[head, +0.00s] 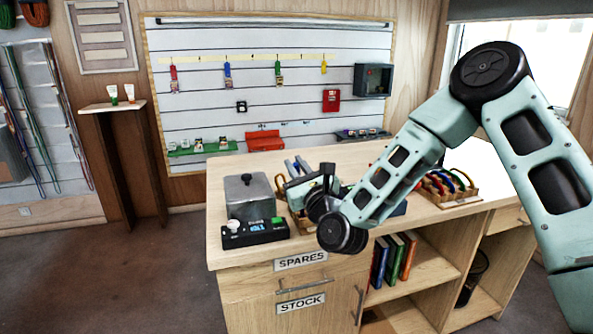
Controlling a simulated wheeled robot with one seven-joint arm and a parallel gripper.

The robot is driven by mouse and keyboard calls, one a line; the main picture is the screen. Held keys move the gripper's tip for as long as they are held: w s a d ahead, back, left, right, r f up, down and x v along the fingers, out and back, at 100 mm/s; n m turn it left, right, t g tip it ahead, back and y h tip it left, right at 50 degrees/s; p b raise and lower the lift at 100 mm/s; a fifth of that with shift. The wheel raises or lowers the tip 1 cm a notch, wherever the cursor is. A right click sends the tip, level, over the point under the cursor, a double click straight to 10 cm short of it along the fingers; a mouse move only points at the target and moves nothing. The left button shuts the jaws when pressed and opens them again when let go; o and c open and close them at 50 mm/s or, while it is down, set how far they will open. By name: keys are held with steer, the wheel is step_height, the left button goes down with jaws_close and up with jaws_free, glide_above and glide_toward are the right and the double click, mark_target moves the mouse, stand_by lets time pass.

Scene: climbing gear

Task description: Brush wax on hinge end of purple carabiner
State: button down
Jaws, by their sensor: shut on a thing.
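My gripper (325,181) is above the left part of the wooden bench, mostly hidden by my own wrist. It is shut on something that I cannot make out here. A wooden rack (461,199) with several coloured carabiners (455,181) stands at the bench's right side, apart from my gripper and just right of my forearm. Blue, red, green and yellow-orange show in it. I cannot pick out a purple carabiner or its hinge end. Blue and grey handles (297,166) stick up just behind my gripper. I cannot identify a wax brush or wax pot for sure.
On the bench (235,185), a grey lidded box (249,197) and a black device with a display (256,233) stand left of my gripper. The bench front has a drawer and open shelves with books (392,258). The wall panel (210,85) behind holds hanging gear.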

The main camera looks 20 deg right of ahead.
steer(key=shift+r+p, duration=0.35)
steer(key=shift+r, duration=0.5)
steer(key=shift+r+p, duration=1.05)
steer(key=shift+r, duration=0.45)
